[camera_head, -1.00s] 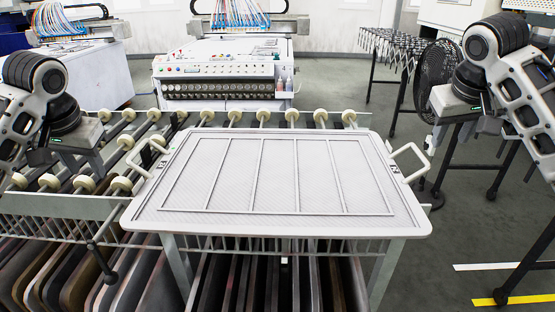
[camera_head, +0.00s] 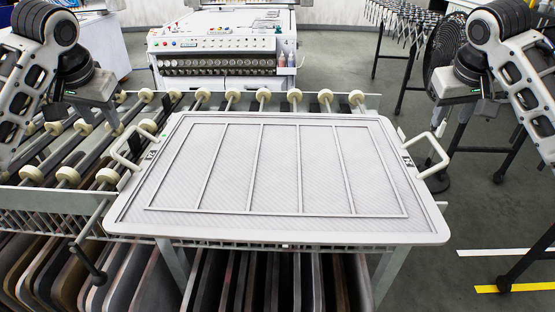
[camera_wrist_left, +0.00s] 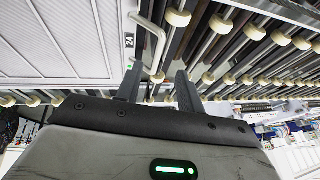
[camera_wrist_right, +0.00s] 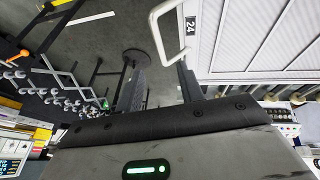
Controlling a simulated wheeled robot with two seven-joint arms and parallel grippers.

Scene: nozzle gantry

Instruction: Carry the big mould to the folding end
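The big mould (camera_head: 275,232) is a flat, pale grey tray with raised ribs, lying level on the rack. It has a white handle on its left side (camera_head: 122,160) and one on its right side (camera_head: 437,168). My left gripper (camera_head: 58,114) is open and empty, up and left of the left handle. In the left wrist view, that handle (camera_wrist_left: 155,38) is ahead of the spread fingers. My right gripper (camera_head: 438,120) is open and empty, above the right handle. In the right wrist view, that handle (camera_wrist_right: 156,38) is ahead of the spread fingers, apart from them.
A conveyor with white rollers (camera_head: 232,96) runs behind and left of the mould. Several dark slabs (camera_head: 280,285) stand in the rack below. A nozzle machine (camera_head: 222,50) stands behind. A black fan (camera_head: 442,45) and dark stands are on the right; floor (camera_head: 420,270) shows at front right.

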